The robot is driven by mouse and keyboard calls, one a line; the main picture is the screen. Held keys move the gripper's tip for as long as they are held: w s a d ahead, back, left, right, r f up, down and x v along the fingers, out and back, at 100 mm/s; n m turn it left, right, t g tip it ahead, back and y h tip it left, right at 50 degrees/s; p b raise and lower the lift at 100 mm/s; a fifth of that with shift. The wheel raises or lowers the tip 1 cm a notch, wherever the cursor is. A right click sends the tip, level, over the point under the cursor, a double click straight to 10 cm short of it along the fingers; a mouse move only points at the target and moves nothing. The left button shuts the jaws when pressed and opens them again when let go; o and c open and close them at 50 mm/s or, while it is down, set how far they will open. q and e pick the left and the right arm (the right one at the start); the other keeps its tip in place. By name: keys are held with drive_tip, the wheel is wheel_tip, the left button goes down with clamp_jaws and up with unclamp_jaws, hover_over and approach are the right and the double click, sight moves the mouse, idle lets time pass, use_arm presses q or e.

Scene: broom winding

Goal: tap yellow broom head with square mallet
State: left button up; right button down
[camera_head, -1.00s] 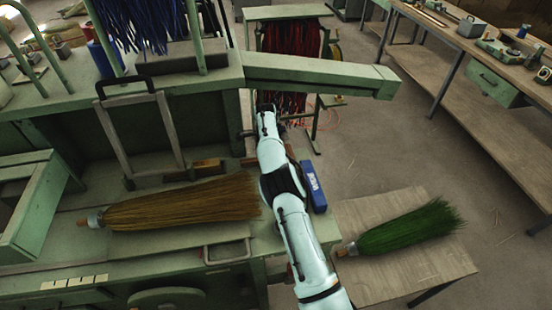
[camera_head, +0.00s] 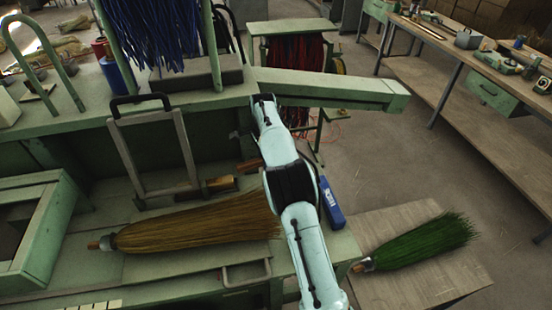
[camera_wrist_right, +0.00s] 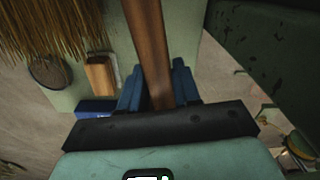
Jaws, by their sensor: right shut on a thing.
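The yellow broom (camera_head: 195,228) lies on its side on the green bench, its bound end to the left and its bristles fanning right toward my right arm. Its straw bristles also show at the top left of the right wrist view (camera_wrist_right: 50,25). My right gripper (camera_wrist_right: 157,88) is shut on the brown wooden handle of the mallet (camera_wrist_right: 149,40), which runs up out of the picture. The mallet's head cannot be made out. In the head view the arm hides most of this gripper. My left gripper is not in view.
A green broom (camera_head: 425,242) lies on a low wooden table (camera_head: 400,285) at the right. A blue box (camera_head: 332,203) stands beside my right arm. A green beam (camera_head: 330,88) crosses above the bench. A metal frame (camera_head: 155,150) stands behind the yellow broom.

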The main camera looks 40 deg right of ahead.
drive_tip(key=s+a+r+n, duration=0.3)
drive_tip(key=a+r+n, duration=0.15)
drive_tip(key=a, duration=0.65)
drive_tip(key=s+a+r+n, duration=0.2)
drive_tip(key=a+r+n, duration=0.3)
drive_tip(key=a, duration=0.5)
drive_tip(key=s+a+r+n, duration=0.3)
drive_tip(key=a+n, duration=0.3)
drive_tip(key=a, duration=0.5)
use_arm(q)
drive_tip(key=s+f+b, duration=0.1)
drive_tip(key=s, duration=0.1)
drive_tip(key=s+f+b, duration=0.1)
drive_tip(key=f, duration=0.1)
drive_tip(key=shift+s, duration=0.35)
use_arm(e)
wheel_tip(320, 180, down, 5)
drive_tip(key=shift+f, duration=0.1)
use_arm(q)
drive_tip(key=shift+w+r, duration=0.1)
use_arm(e)
drive_tip(key=shift+w, duration=0.2)
